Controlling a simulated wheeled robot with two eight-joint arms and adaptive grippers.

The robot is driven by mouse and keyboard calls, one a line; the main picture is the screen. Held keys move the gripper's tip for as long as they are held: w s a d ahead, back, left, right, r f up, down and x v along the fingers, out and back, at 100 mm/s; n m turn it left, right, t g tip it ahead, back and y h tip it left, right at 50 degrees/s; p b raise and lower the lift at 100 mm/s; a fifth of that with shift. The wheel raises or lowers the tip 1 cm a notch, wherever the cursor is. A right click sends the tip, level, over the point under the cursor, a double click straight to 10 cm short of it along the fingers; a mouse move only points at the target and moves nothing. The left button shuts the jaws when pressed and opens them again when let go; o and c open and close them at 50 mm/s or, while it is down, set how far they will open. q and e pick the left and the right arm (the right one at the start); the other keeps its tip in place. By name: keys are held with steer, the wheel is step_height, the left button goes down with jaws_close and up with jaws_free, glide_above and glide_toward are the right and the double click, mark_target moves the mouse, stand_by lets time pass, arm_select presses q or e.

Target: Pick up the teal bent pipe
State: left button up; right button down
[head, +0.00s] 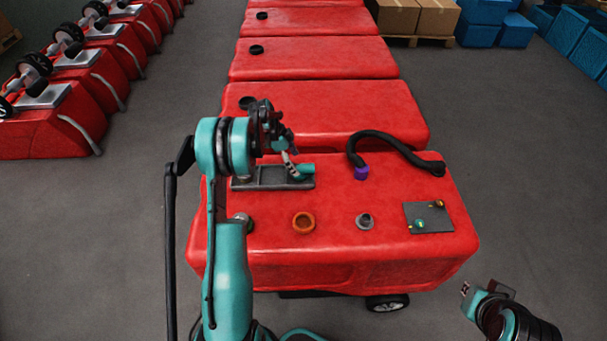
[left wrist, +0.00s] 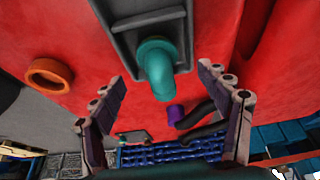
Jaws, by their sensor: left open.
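The teal bent pipe (head: 306,169) lies at the right end of a shallow grey tray (head: 244,184) on the nearest red scrubber tank (head: 340,210). In the left wrist view the teal bent pipe (left wrist: 157,65) points out of the grey tray (left wrist: 122,38) toward the camera. My left gripper (head: 287,154) is over the tray beside the pipe. Its fingers are spread open in the left wrist view (left wrist: 161,84), one on each side of the pipe's near end, with visible gaps. My right gripper (head: 484,297) is low at the right, off the tank; its jaws are unclear.
On the tank are an orange ring (head: 303,222), a grey ring fitting (head: 365,221), a black hose (head: 400,148) with a purple end (head: 361,173), and a dark panel (head: 416,209) with knobs. More red tanks (head: 330,106) stand behind. Grey floor lies open on both sides.

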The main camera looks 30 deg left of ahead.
mark_target(298, 165)
arm_select(q)
steer(key=x, duration=0.2)
steer(key=b+x, duration=0.1)
steer(key=x, duration=0.1)
steer(key=shift+w+d+f, duration=0.1)
steer(key=shift+d+f, duration=0.1)
steer(key=shift+d, duration=0.1)
steer(key=shift+r, duration=0.1)
steer(key=c, duration=1.3)
